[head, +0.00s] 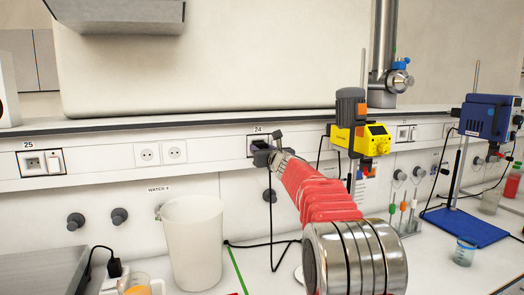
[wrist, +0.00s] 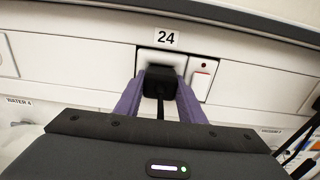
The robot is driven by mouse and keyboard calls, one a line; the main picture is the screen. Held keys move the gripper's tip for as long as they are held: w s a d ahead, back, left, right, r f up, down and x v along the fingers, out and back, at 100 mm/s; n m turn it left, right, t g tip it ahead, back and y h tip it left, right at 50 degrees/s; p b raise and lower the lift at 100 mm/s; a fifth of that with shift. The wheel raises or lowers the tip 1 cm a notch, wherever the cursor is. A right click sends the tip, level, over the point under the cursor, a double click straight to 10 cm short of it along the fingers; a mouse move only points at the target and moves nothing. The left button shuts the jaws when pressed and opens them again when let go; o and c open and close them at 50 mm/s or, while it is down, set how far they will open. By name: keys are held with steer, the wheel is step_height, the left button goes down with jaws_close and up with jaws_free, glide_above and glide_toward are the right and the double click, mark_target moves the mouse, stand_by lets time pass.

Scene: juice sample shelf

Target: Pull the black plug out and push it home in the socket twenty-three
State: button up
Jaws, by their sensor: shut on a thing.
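The black plug (wrist: 160,82) sits at the socket labelled 24 (wrist: 147,58) in the wrist view. It appears seated, but its pins are hidden. My gripper (wrist: 161,77) has one purple finger on each side of the plug and is shut on it. In the head view my gripper (head: 270,157) reaches the wall strip at socket 24 and mostly hides the plug. A black cable (head: 271,205) hangs from there to the bench. A socket plate (head: 404,133) is farther right on the strip, behind the yellow stirrer; its number is too small to read surely.
A yellow stirrer (head: 362,137) on a stand is just right of my arm, between socket 24 and the right plate. A blue stirrer (head: 488,118) stands farther right. A white beaker (head: 193,245) is at left below the strip. Socket 25 (head: 40,163) is far left.

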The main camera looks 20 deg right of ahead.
steer(key=shift+s, duration=0.75)
stand_by(0.9)
steer(key=shift+s, duration=0.35)
steer(key=shift+s, duration=0.35)
steer(key=shift+s, duration=0.35)
steer(key=shift+s, duration=0.5)
steer(key=shift+s, duration=0.15)
